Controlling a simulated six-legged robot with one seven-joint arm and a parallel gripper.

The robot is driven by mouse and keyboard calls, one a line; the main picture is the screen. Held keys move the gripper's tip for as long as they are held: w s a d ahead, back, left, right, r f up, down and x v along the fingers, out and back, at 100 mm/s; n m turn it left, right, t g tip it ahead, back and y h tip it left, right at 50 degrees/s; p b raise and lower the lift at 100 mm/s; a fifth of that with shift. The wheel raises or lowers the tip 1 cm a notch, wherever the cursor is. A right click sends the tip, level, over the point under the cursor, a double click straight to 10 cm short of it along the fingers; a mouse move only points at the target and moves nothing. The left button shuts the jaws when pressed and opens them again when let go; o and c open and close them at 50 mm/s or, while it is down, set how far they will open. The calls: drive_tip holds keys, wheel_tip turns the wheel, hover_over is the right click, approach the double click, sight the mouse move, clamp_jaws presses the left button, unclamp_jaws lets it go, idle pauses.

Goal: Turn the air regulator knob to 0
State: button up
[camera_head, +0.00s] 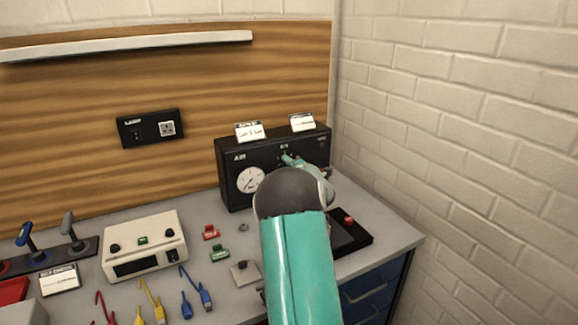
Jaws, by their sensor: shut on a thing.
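The black air regulator box (230,172) stands at the back right of the bench against the wooden panel. It has a round white gauge (251,180) on the left of its front and two white label cards on top. My arm reaches up from the bottom and covers much of the box's right half. My gripper (287,159) is at the upper middle of the box's front, shut on what seems to be the regulator knob. The knob itself is hidden by the gripper, so its setting cannot be read.
A cream instrument box (145,246) stands left on the grey bench, with coloured cables (196,291) in front. Small red and green pieces (219,253) lie between it and my arm. A black tray (350,233) lies right of my arm, near a brick wall (450,130).

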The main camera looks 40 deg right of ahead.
idle(0.4)
drive_tip(key=o, duration=1)
drive_tip(key=shift+c, duration=0.2)
drive_tip(key=shift+s, duration=0.1)
drive_tip(key=v, duration=1.3)
drive_tip(key=shift+s, duration=0.3)
drive_tip(key=shift+a+r, duration=0.15)
